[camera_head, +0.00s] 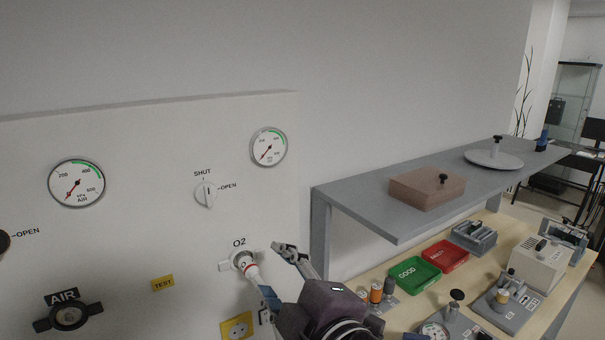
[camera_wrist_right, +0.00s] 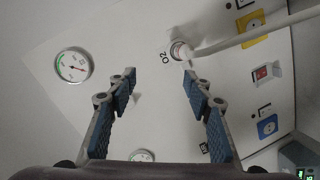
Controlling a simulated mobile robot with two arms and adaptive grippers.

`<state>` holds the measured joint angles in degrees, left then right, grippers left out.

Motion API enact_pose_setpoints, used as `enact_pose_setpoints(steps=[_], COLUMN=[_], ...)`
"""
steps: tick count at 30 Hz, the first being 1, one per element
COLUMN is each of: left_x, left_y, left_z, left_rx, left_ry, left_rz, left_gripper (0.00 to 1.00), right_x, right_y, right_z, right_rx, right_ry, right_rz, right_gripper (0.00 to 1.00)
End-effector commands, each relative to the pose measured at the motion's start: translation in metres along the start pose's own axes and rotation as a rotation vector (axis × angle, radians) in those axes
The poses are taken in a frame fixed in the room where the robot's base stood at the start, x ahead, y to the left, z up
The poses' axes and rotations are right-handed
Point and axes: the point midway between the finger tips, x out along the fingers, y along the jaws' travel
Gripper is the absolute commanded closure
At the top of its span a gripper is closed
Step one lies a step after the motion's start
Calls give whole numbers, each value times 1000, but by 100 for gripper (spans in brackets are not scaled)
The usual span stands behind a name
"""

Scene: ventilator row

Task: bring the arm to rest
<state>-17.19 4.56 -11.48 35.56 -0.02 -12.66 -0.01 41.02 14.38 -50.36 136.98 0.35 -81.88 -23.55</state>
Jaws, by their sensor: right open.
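My right gripper (camera_head: 277,269) is open in front of the white wall panel, just right of the O2 outlet (camera_head: 243,261). In the right wrist view my right gripper (camera_wrist_right: 160,75) has its two blue-padded fingers wide apart with nothing between them. A white hose (camera_wrist_right: 245,36) ends at the O2 outlet (camera_wrist_right: 179,50), beyond the fingertips and apart from them. In the head view the hose is partly hidden behind the gripper. My left gripper is not in view.
The panel also bears a valve knob (camera_head: 206,194), gauges (camera_head: 268,147) and the AIR outlet (camera_head: 70,316). To the right, a grey shelf (camera_head: 400,228) overhangs a bench with a green tray (camera_head: 415,275) and a red tray (camera_head: 445,255). Clear wall lies above the arm.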

Motion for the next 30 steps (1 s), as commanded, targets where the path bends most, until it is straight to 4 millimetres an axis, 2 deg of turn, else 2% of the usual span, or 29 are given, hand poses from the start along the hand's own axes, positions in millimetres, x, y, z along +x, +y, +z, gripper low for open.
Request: enact_pose_setpoints(steps=[1,8,14,18,21,24,30], left_x=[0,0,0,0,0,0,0], left_y=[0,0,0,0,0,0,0], left_z=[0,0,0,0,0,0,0], left_rx=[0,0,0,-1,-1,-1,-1], left_ry=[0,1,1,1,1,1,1], left_rz=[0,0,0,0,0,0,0], left_gripper=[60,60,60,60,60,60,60], right_x=[0,-14,-50,-92,-126,-158,-219], right_y=[-16,-84,-158,-215,-252,-280,-325], right_z=[18,101,174,220,246,265,291], right_rx=[85,437,715,886,983,1056,1156], right_ry=[-35,-228,-447,-626,-752,-860,-1047], right_rz=[-34,-147,-228,-273,-296,-310,-327], right_gripper=[54,54,54,54,54,54,54])
